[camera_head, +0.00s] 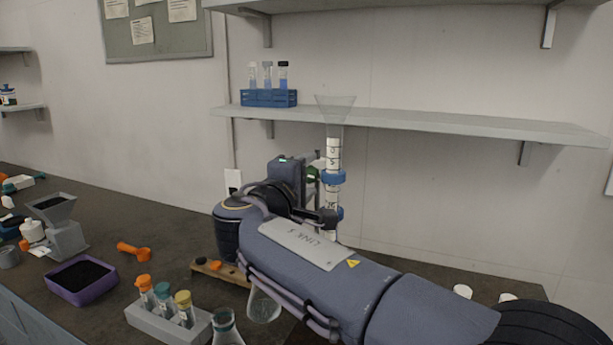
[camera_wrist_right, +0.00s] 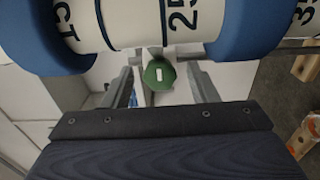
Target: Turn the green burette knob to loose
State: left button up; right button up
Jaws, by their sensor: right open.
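The green burette knob (camera_wrist_right: 158,73) shows in the right wrist view with a white mark on its face. It sits just below the burette tube (camera_wrist_right: 160,22), which has printed numbers and blue clamps. My right gripper (camera_wrist_right: 161,80) is open, with one finger on each side of the knob and a gap to each. In the head view the burette (camera_head: 333,155) stands upright with a clear funnel on top. A bit of the green knob (camera_head: 312,174) shows beside it, partly hidden by my right gripper. My left gripper is not in view.
My right arm covers much of the bench and the burette's lower part. A rack of capped vials (camera_head: 168,322), a flask (camera_head: 226,328), a purple tray (camera_head: 82,281) and an orange scoop (camera_head: 133,251) stand to the left. A shelf (camera_head: 420,122) runs behind the burette.

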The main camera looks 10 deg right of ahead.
jog(key=shift+c, duration=0.4)
jog(key=c, duration=0.9)
jog(key=n+p, duration=0.3)
jog(key=n, duration=0.1)
jog(key=shift+r, duration=0.2)
jog(key=shift+f+n+p, duration=0.15)
jog(key=shift+n+p, duration=0.2)
jog(key=shift+n, duration=0.45)
jog(key=shift+f, duration=0.1)
jog(key=o, duration=1)
jog(key=shift+s, duration=0.15)
